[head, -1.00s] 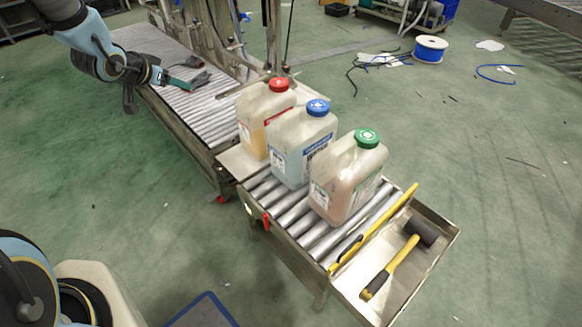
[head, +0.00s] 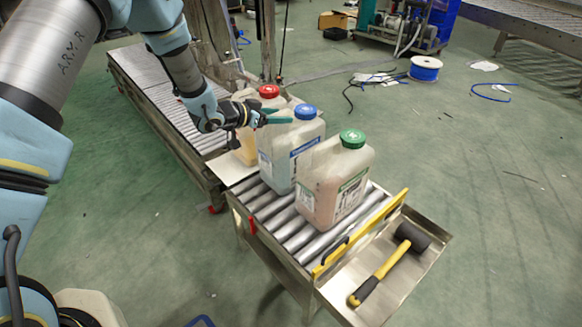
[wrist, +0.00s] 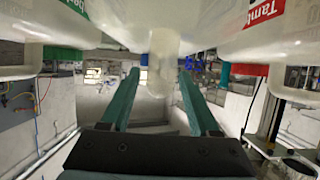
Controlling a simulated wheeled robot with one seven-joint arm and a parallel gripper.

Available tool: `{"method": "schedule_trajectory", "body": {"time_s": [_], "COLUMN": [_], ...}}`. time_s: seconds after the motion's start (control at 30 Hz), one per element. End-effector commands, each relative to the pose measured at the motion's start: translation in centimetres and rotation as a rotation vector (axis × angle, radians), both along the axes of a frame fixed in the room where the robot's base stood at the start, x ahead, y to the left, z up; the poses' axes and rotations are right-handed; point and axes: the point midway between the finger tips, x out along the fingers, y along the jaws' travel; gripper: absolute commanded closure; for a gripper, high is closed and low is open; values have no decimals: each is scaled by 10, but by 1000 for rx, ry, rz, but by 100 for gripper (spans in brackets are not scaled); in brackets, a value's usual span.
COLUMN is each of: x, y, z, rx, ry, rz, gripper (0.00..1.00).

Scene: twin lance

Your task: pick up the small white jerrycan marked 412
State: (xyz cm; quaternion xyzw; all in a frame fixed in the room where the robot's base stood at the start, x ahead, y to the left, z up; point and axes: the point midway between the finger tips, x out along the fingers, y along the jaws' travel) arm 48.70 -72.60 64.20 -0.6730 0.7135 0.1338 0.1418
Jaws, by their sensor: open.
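Three whitish translucent jerrycans stand in a row on a short roller conveyor (head: 292,236): a red-capped one (head: 244,148) at the back, a blue-capped one (head: 276,166) in the middle, a green-capped one (head: 322,187) in front. I cannot read 412 on any of them. My gripper (head: 281,115) is open beside the caps of the red-capped and blue-capped cans, partly covering the red-capped one. In the wrist view my gripper's teal fingers (wrist: 159,75) lie either side of a pale handle-like part (wrist: 163,60). Contact cannot be told.
A metal tray (head: 402,284) at the conveyor's near end holds a black-headed mallet (head: 388,266) with a yellow handle. A yellow bar (head: 372,228) lies along the tray's edge. A longer roller conveyor (head: 150,88) runs behind. The green floor at right is mostly clear.

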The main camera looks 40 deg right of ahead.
Motion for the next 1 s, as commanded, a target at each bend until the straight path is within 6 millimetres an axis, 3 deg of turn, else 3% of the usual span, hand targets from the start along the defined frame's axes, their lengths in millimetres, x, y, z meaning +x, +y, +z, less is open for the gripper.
{"method": "schedule_trajectory", "body": {"time_s": [0.23,0.53,1.0], "x": [-4,-3,-3], "y": [-31,-35,-35], "z": [-15,-16,-16], "rx": [0,0,0], "ry": [-1,0,0], "rz": [0,1,1], "gripper": [38,38,91]}}
